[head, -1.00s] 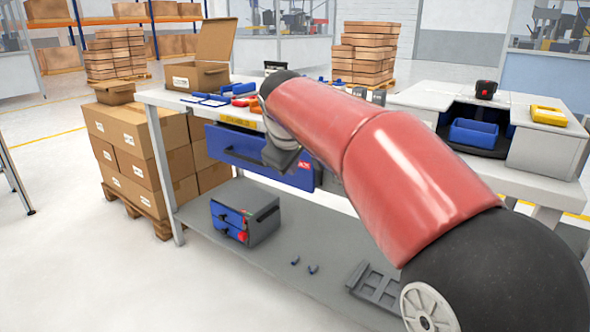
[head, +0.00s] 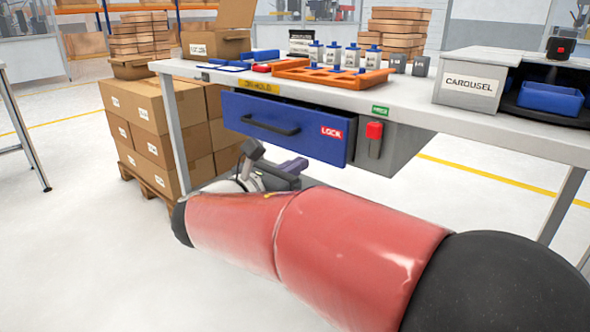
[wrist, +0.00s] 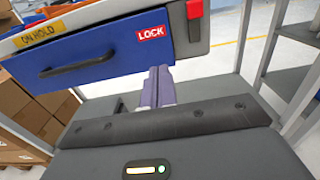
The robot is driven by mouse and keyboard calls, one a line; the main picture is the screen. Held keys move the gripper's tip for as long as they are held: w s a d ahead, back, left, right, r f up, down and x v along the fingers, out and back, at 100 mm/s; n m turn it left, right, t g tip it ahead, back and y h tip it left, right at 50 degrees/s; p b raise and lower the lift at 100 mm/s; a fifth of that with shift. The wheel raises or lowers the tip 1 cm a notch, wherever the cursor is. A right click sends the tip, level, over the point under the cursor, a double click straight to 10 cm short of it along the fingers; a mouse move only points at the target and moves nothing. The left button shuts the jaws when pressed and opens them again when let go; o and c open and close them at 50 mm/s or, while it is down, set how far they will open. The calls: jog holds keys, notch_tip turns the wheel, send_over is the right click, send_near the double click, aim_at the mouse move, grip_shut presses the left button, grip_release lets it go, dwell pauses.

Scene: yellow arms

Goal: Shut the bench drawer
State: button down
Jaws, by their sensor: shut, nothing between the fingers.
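The bench drawer (head: 285,125) has a blue front with a black bar handle (head: 270,125) and a red LOCK label. Its front stands a little forward of the grey housing under the benchtop, with a narrow side face showing. In the wrist view the drawer front (wrist: 105,48) fills the upper left. My gripper (head: 292,168) is low in front of the drawer, below its lower edge in the picture. In the wrist view my gripper's fingers (wrist: 158,85) are together and empty, with tips near the drawer's lower right edge. Contact cannot be told.
A red switch (head: 374,131) sits on the grey housing right of the drawer. The benchtop (head: 440,125) holds an orange tray (head: 335,77), bottles and a carousel (head: 470,85). Stacked cartons (head: 150,120) stand at left. Floor in front is clear.

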aim_at(336, 143)
jog(key=x, duration=0.9)
jog(key=shift+w+d+b, duration=0.2)
jog(key=shift+w+b, duration=0.05)
jog(key=shift+b, duration=0.15)
jog(key=shift+w+d, duration=0.3)
jog(key=shift+w, duration=0.05)
jog(key=shift+w+d+r, duration=0.1)
jog(key=shift+w+d, duration=0.15)
jog(key=shift+w, duration=0.05)
jog(key=p+x, duration=0.2)
jog(key=x, duration=0.2)
jog(key=shift+r, duration=0.1)
